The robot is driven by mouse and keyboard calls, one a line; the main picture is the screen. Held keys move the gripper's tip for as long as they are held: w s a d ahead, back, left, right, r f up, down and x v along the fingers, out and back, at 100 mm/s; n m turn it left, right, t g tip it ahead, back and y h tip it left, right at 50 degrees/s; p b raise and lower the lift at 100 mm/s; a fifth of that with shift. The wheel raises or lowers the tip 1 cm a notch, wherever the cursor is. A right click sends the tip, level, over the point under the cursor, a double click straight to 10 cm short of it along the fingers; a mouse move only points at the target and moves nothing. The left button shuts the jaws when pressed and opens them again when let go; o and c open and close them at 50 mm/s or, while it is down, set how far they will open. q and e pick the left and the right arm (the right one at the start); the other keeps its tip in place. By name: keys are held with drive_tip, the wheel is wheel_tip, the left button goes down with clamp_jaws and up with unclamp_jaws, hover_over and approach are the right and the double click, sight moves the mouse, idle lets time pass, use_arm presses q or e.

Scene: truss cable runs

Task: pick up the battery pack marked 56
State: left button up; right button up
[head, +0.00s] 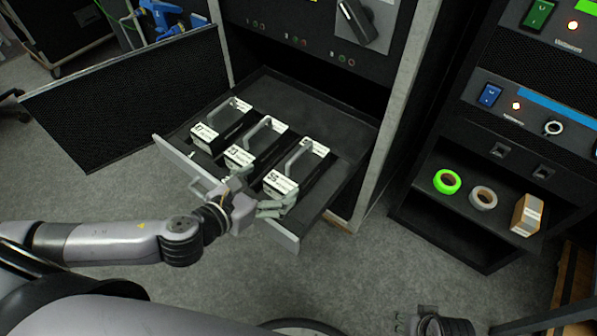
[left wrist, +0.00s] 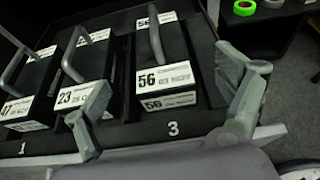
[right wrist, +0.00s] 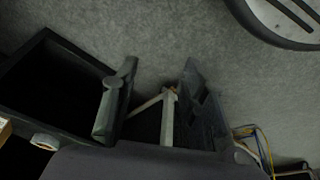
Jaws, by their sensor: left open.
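The battery pack marked 56 (head: 281,181) is a dark block with white labels and a grey bar handle. It lies at the right of three packs in the open drawer. In the left wrist view, pack 56 (left wrist: 166,82) sits in the slot above the number 3. My left gripper (head: 259,190) is open at the drawer's front edge, by the labelled end of pack 56. In the left wrist view its fingers stand apart, with the pack beyond and between them. My right gripper (right wrist: 148,82) is open and empty, low at the bottom right of the head view.
Packs 23 (head: 240,156) and 47 (head: 205,135) lie left of 56 in the drawer (head: 340,143). An open mesh door (head: 130,95) stands left. A right-hand rack shelf holds green tape (head: 447,182), pale tape (head: 483,198) and a box (head: 527,214).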

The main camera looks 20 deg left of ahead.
sight(286, 171)
use_arm(q)
drive_tip(key=x, duration=0.4)
drive_tip(key=b+x, duration=0.1)
drive_tip(key=x, duration=0.4)
use_arm(e)
drive_tip(key=v, duration=0.3)
drive_tip(key=w+v, duration=0.1)
drive_tip(key=v, duration=0.1)
drive_tip(key=shift+s+r, duration=0.15)
drive_tip(key=shift+r, duration=0.3)
use_arm(q)
drive_tip(key=c, duration=2)
drive_tip(key=shift+r, duration=0.15)
drive_tip(key=shift+c, duration=0.2)
